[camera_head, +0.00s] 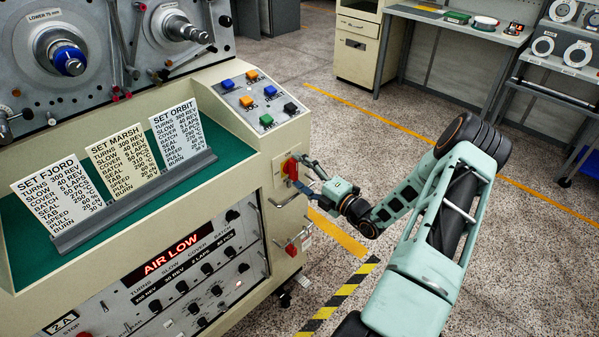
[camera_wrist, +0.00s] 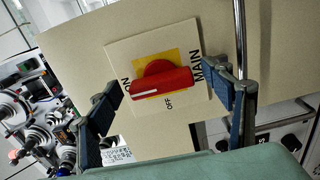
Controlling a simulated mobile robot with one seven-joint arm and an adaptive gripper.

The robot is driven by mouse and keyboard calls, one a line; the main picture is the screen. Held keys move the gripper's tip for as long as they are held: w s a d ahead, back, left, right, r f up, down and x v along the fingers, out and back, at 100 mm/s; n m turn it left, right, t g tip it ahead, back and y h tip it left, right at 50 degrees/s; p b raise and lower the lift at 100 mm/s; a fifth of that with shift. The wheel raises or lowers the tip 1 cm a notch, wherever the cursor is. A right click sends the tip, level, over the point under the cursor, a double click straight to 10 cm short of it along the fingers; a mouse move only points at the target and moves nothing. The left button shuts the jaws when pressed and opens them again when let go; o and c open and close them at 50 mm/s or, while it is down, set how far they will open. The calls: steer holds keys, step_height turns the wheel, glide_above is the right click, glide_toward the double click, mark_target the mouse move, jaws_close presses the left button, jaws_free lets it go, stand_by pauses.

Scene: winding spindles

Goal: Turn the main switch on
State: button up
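The main switch (camera_wrist: 162,82) is a red rotary handle on a yellow plate, set in a pale panel marked MAIN, ON and OFF. In the wrist view, the handle lies nearly level across the picture, and the white line on it runs to its left end, beside the ON label. In the head view, the red switch (camera_head: 290,167) is on the console's right end. My gripper (camera_head: 303,174) is right in front of it. My gripper (camera_wrist: 166,78) is open, with one finger on each side of the handle; I cannot tell whether either touches it.
A metal rail (camera_wrist: 240,40) runs beside the right finger. Colored push buttons (camera_head: 262,96) sit on the console top above the switch. A red-handled fitting (camera_head: 292,249) is below. A lit AIR LOW display (camera_head: 172,255) is on the front. Open floor lies to the right.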

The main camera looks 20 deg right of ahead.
steer(key=v, duration=1.2)
steer(key=shift+r, duration=0.1)
stand_by(0.4)
